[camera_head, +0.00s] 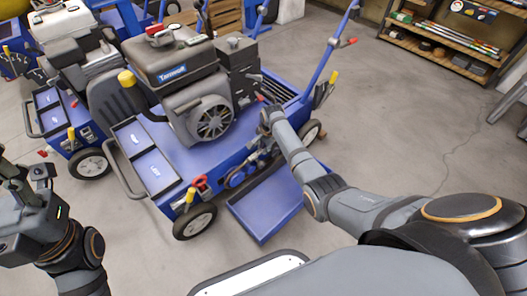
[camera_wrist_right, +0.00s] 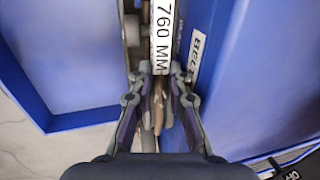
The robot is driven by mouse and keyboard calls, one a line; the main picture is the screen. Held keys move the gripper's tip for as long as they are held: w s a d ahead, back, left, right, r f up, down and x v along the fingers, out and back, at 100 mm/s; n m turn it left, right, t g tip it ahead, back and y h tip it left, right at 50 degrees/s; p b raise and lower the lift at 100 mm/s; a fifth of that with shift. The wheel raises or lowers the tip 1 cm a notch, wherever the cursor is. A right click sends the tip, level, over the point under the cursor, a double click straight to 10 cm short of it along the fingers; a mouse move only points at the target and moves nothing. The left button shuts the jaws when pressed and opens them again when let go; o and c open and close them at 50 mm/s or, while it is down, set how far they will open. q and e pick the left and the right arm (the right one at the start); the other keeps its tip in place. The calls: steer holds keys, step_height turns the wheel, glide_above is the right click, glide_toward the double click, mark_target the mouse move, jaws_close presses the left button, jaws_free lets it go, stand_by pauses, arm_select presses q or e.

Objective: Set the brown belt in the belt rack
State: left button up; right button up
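In the right wrist view, a narrow brown strip, which looks like the brown belt (camera_wrist_right: 158,108), runs between the fingers of my right gripper (camera_wrist_right: 158,78). The fingers stand apart with gaps beside the strip. A white label reading "760 MM" (camera_wrist_right: 163,35) lies just beyond the fingertips. A label beginning "BEL" (camera_wrist_right: 196,58) is on the blue panel to the right; the belt rack itself is not clearly visible. In the head view, my right gripper (camera_head: 267,117) is at the side of the blue machine, small and partly hidden. My left gripper (camera_head: 27,182) is at the left edge, its fingers unclear.
The blue machine (camera_head: 245,150) carries a black engine (camera_head: 175,62) and two small trays (camera_head: 150,165). An open blue tray (camera_head: 268,205) sticks out low at its side. Another machine stands left. Shelves (camera_head: 450,40) are at the back right. The floor right is mostly clear.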

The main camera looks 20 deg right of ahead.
steer(key=shift+f, duration=0.1)
jaws_close()
stand_by(0.3)
stand_by(0.5)
steer(key=shift+r+p, duration=0.6)
steer(key=shift+p, duration=0.3)
steer(key=shift+s+a+r+p, duration=0.1)
steer(key=shift+a+p, duration=0.25)
steer(key=shift+p, duration=0.25)
